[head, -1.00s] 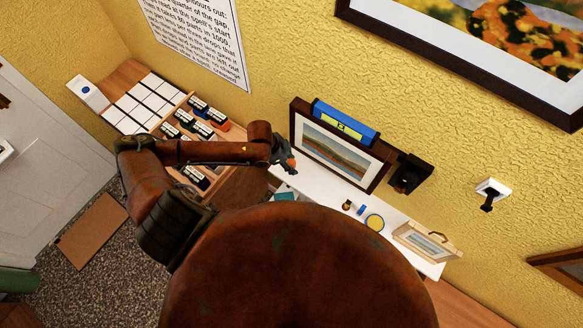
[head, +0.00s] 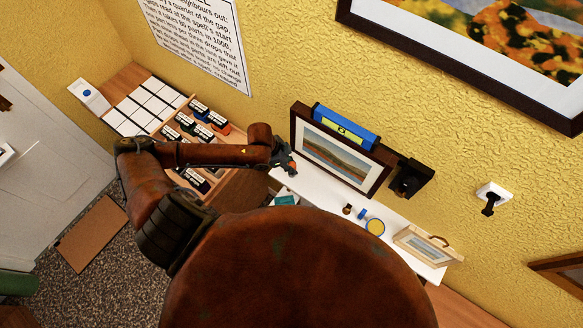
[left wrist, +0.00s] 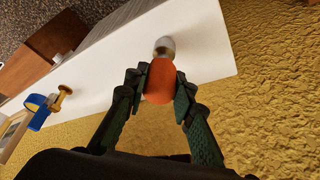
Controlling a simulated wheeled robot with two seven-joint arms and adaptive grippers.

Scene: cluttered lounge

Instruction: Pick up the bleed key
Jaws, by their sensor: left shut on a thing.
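The bleed key, with an orange handle (left wrist: 160,82) and a pale metal end, is between the fingers of my left gripper (left wrist: 160,88) in the left wrist view. The fingers are shut on the handle from both sides. In the head view the left gripper (head: 285,162) is over the left end of the white shelf (head: 318,195), in front of the framed picture. Only a small orange spot of the key (head: 292,169) shows there. I cannot tell whether the key's metal end touches the shelf. My right gripper is not in view.
A framed landscape picture (head: 336,158) stands close behind the gripper, with a blue level-like tool (head: 345,127) at its top. A crate of labelled items is left.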

